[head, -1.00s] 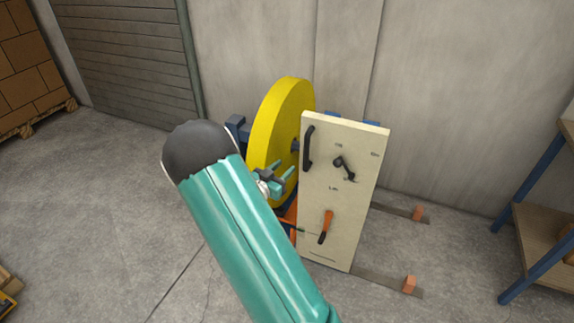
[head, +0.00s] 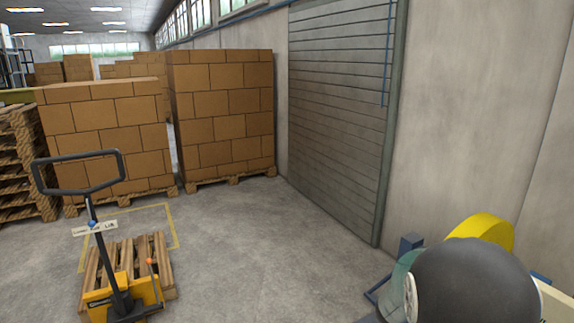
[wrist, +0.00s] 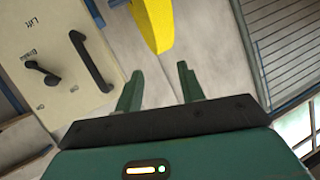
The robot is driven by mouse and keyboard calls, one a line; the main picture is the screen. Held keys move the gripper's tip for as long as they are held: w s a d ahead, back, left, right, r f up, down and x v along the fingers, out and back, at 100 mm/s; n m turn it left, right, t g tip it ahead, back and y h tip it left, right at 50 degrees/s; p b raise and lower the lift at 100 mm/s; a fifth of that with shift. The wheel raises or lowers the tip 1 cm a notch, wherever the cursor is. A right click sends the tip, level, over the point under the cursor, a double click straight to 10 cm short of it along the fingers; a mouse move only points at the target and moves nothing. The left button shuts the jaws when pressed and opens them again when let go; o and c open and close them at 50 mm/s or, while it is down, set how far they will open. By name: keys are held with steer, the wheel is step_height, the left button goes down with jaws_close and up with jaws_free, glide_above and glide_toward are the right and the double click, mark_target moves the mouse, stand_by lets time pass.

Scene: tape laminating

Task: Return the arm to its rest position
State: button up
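My gripper (wrist: 158,90) shows in the wrist view with its two green fingers apart and nothing between them. It is hidden in the head view, where a dark rounded joint of my arm fills the lower right. The yellow roll (wrist: 154,22) is at the top, apart from the fingers. In the head view the yellow roll (head: 483,229) shows partly behind my arm.
A yellow pallet jack (head: 122,295) with a wooden pallet (head: 150,262) stands at the lower left. Stacked cartons (head: 222,110) stand behind it. A grey shutter (head: 335,110) and concrete wall (head: 480,110) run along the right. The middle floor (head: 260,255) is clear.

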steer(key=s+a+r+n+y, duration=0.35)
steer(key=a+r+y, duration=0.2)
steer(key=a, duration=0.25)
steer(key=s+a+r+n+y, duration=0.35)
steer(key=s+a+r, duration=0.2)
steer(key=a, duration=0.35)
steer(key=s+a+r+n+g, duration=0.1)
steer(key=s+a+n+g, duration=0.1)
steer(key=s, duration=0.8)
steer(key=s+a+r+n+g, duration=0.1)
steer(key=s+a+n+g, duration=0.1)
steer(key=s, duration=0.9)
steer(key=shift+r+n, duration=0.15)
steer(key=shift+n, duration=0.25)
steer(key=shift+d, duration=0.1)
